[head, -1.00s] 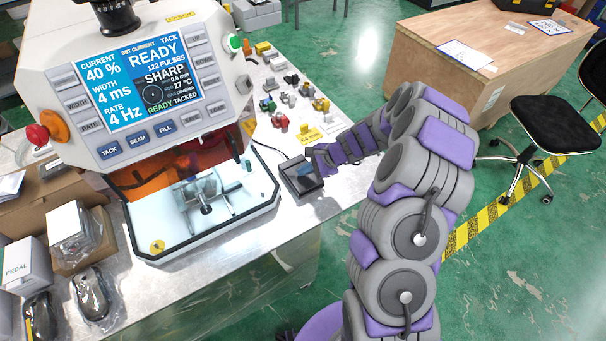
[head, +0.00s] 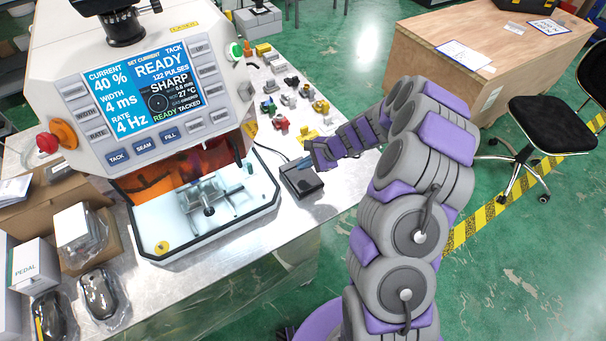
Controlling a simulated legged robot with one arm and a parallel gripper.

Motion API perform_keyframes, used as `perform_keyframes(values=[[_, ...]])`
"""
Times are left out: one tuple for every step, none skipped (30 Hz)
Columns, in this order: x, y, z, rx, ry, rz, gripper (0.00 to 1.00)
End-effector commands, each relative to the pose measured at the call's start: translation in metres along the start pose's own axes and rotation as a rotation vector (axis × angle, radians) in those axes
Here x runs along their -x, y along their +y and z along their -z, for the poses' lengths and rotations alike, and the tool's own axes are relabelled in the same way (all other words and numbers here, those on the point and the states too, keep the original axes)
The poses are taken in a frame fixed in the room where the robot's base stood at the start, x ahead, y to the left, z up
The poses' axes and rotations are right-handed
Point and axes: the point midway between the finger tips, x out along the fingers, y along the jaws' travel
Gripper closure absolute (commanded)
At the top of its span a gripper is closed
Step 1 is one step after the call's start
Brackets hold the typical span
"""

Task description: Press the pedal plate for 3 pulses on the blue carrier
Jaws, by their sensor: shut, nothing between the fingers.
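The pedal (head: 301,183) is a dark, low box on the bench, right of the machine, with a cable at its back. A small blue part at its top, beside my fingertips, may be its plate. My gripper (head: 309,158) is shut and empty, at the pedal's upper right edge. I cannot tell whether it touches the plate. The machine's screen (head: 142,83) reads READY, 122 PULSES, SHARP, READY TACKED, 40 %, 4 ms, 4 Hz. A grey fixture (head: 208,197) sits in the open work bay. I cannot make out a blue carrier for certain.
Several small coloured parts (head: 283,124) lie on the bench behind the pedal. Boxes, one marked PEDAL (head: 35,265), and bagged dark items (head: 103,294) stand at the left. A wooden crate (head: 470,50) and black chair (head: 545,125) are to the right. Bare bench lies before the pedal.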

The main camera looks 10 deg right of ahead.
Motion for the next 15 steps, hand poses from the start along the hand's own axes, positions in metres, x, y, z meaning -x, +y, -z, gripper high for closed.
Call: perform_keyframes(values=[[0.006,-0.004,-0.004,0.001,0.0,0.0,1.0],[0.008,-0.005,-0.006,0.001,0.0,0.0,1.0],[0.01,-0.007,-0.007,0.001,0.0,0.0,1.0],[0.012,-0.009,-0.009,0.001,0.0,0.0,1.0],[0.014,-0.01,-0.01,0.001,0.0,0.0,1.0],[0.017,-0.012,-0.012,0.001,0.0,0.0,1.0],[0.018,-0.013,-0.013,0.001,0.0,0.0,1.0],[0.019,-0.014,-0.014,0.001,0.0,0.0,1.0],[0.021,-0.015,-0.015,0.001,0.0,0.0,1.0],[0.021,-0.015,-0.015,0.001,0.0,0.0,1.0],[0.021,-0.015,-0.015,0.0,0.0,0.0,1.0],[0.021,-0.015,-0.015,0.0,0.0,0.0,1.0],[0.02,-0.015,-0.015,0.0,0.0,0.0,1.0],[0.02,-0.015,-0.015,0.0,0.0,0.0,1.0],[0.02,-0.015,-0.015,0.0,0.0,0.0,1.0]])
